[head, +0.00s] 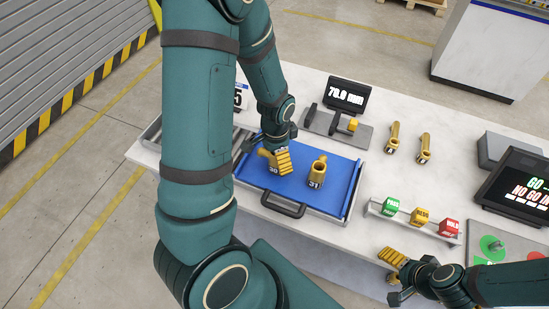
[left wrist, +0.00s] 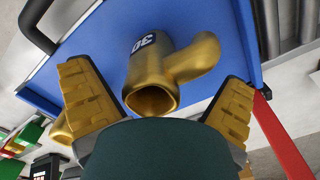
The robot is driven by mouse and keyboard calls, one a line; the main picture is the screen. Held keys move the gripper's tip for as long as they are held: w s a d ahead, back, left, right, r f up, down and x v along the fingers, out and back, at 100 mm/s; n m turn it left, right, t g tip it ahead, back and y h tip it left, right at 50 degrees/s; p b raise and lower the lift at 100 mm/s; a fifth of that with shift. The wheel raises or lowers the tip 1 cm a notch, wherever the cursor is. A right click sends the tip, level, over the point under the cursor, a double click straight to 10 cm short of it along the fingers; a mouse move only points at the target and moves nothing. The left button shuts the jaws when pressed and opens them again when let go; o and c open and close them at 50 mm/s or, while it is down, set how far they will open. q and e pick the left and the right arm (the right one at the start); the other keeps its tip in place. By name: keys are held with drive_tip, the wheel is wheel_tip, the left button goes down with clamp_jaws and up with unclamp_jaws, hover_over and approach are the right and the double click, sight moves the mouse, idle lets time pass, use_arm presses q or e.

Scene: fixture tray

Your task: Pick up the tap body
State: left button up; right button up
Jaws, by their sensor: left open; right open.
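The brass tap body marked 30 (head: 265,154) is on the blue tray (head: 335,205), partly hidden by my left gripper (head: 272,160). In the left wrist view, this tap body (left wrist: 155,72) shows its open end and side branch between the spread yellow-padded fingers of my left gripper (left wrist: 158,100). The fingers look apart from it, with a gap on each side. A second brass tap body marked 31 (head: 318,172) stands upright on the tray to the right. My right gripper (head: 391,268) is open and empty near the table's front edge.
Two more brass tap bodies (head: 393,140) (head: 423,150) stand on the white table right of the tray. A gauge with a 70.0 mm display (head: 346,95) is behind. Green, yellow and red blocks (head: 420,217) sit on a rack. A GO/NO GO screen (head: 520,180) stands right.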

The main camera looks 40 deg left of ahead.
use_arm(q)
drive_tip(key=shift+f, duration=0.2)
drive_tip(key=c, duration=1.6)
